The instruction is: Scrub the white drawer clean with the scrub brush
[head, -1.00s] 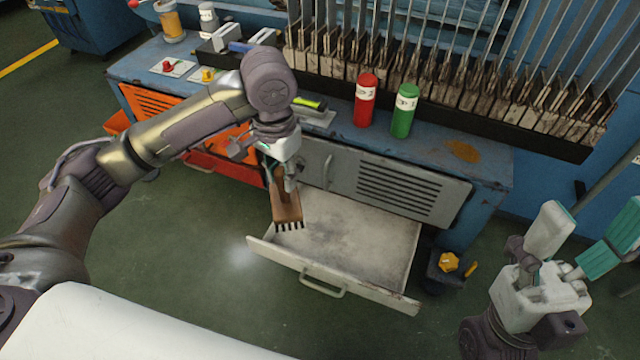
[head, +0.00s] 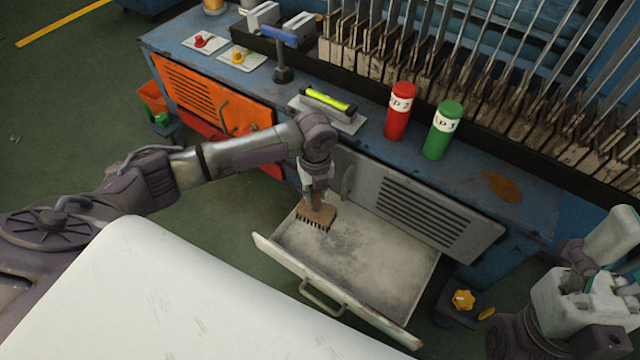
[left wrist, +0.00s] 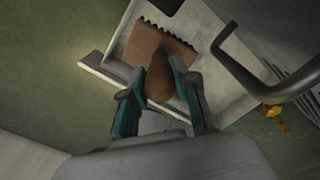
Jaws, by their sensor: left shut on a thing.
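The white drawer (head: 385,262) is pulled out from the grey cabinet front, with dark grime over its floor. My left gripper (head: 316,192) is shut on the handle of the scrub brush (head: 318,214), bristles down, over the back left part of the drawer. I cannot tell whether the bristles touch the drawer floor. In the left wrist view the gripper (left wrist: 160,90) holds the brush (left wrist: 165,48) above the drawer (left wrist: 125,22). My right gripper (head: 598,262) is at the right edge, empty; its fingers look spread apart.
A grey cabinet door with a handle (head: 347,180) stands close beside my left gripper. A red bottle (head: 398,112) and a green bottle (head: 441,132) stand on the blue bench (head: 480,180). A yellow knob (head: 464,299) is right of the drawer.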

